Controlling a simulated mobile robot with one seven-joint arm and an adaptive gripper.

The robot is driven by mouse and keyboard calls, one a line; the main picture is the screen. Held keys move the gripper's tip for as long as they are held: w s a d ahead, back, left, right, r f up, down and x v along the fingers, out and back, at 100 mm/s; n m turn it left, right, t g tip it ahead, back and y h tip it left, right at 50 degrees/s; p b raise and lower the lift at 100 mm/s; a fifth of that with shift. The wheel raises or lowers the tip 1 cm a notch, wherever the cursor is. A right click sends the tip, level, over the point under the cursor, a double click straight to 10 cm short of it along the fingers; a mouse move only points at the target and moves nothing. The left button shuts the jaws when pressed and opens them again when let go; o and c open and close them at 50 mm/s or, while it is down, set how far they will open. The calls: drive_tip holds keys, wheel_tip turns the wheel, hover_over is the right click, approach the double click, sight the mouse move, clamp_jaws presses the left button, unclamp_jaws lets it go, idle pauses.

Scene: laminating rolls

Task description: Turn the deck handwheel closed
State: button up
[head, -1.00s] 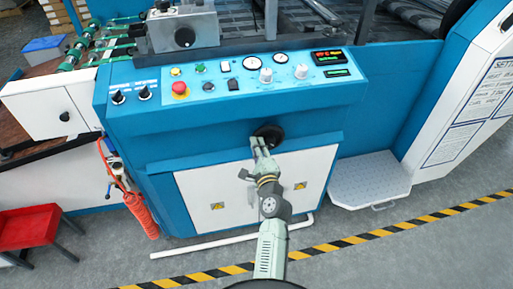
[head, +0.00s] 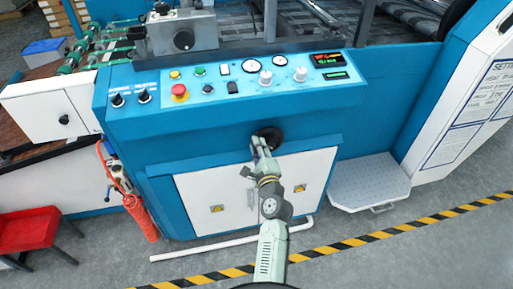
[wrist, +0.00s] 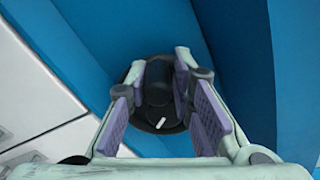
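The deck handwheel (head: 270,135) is a small black wheel on the blue front of the machine, above white cabinet doors. My gripper (head: 259,144) is right at it in the head view and covers part of its lower left. In the wrist view the handwheel (wrist: 158,124) lies between the fingers, with a dark grip standing out from it and a small white mark near its lower rim. My gripper (wrist: 160,85) has its purple-padded fingers apart, one on each side of the dark grip. Whether a pad touches it is not clear.
A sloping control panel (head: 215,85) with a red button, knobs and gauges sits above the wheel. White doors (head: 240,190) lie below, and a grey step (head: 368,183) stands at right.

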drive_tip(key=o, duration=0.3)
drive_tip(key=shift+o, duration=0.2)
drive_tip(key=shift+f, duration=0.1)
drive_tip(key=v, duration=0.7)
drive_tip(key=shift+s, duration=0.25)
